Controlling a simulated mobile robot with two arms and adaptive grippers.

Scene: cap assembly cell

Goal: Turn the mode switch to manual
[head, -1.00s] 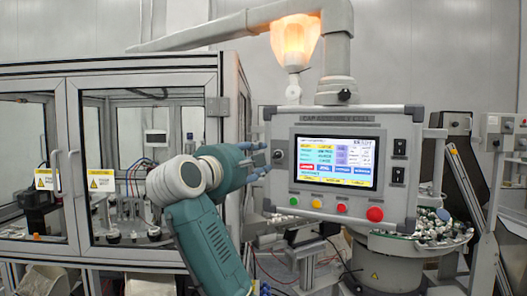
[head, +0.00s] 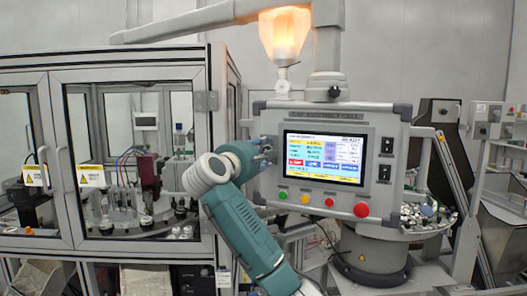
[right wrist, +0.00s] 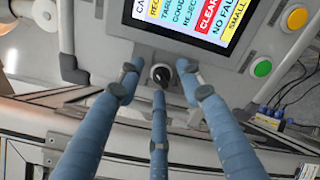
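The mode switch (right wrist: 161,75) is a small black knob on a pale round base, below the screen's corner in the right wrist view. In the head view my right gripper (head: 263,149) is at the control panel's (head: 390,115) left edge and hides the knob. In the right wrist view the right gripper's (right wrist: 158,79) three blue fingers are spread around the knob. The outer two stand apart from it at either side; the middle one overlaps its lower end, and I cannot tell whether it touches. My left gripper is not in view.
The panel has a lit screen (head: 324,157) with a green button (head: 283,195), a yellow one (head: 305,199) and red ones (head: 361,210) below. A glazed machine cabinet (head: 228,72) stands left of my arm. A lamp (head: 284,36) glows above.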

